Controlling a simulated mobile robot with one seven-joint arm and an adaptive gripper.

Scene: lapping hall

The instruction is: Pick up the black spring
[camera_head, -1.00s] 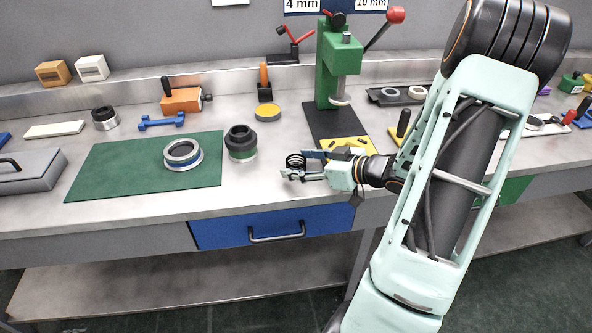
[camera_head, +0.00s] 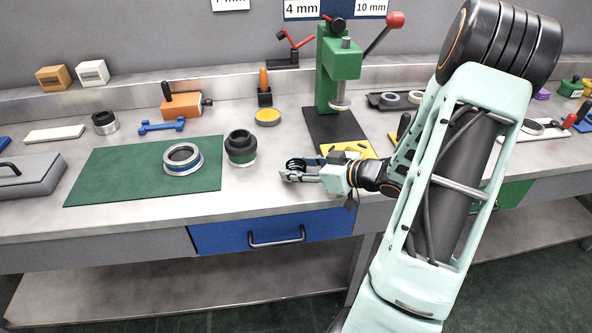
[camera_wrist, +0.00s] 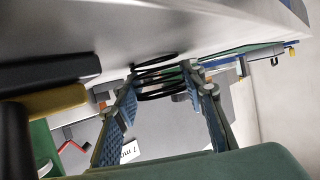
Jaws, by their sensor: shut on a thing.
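The black spring (camera_head: 295,165) is a small open coil near the front edge of the bench, right of the dark ring stack. My gripper (camera_head: 300,171) is shut on it, reaching in from the right. In the wrist view the spring (camera_wrist: 160,78) sits between the two blue-padded fingers of my gripper (camera_wrist: 163,82), with its coils showing at the fingertips. The fingers hide part of the spring in the head view. I cannot tell whether it touches the bench top.
A green mat (camera_head: 105,175) with a metal ring (camera_head: 183,169) lies left. A dark ring stack (camera_head: 240,148) stands close left of my gripper. A green press (camera_head: 338,75) stands behind, with a yellow plate (camera_head: 350,149) at its foot. A blue drawer (camera_head: 225,238) is below.

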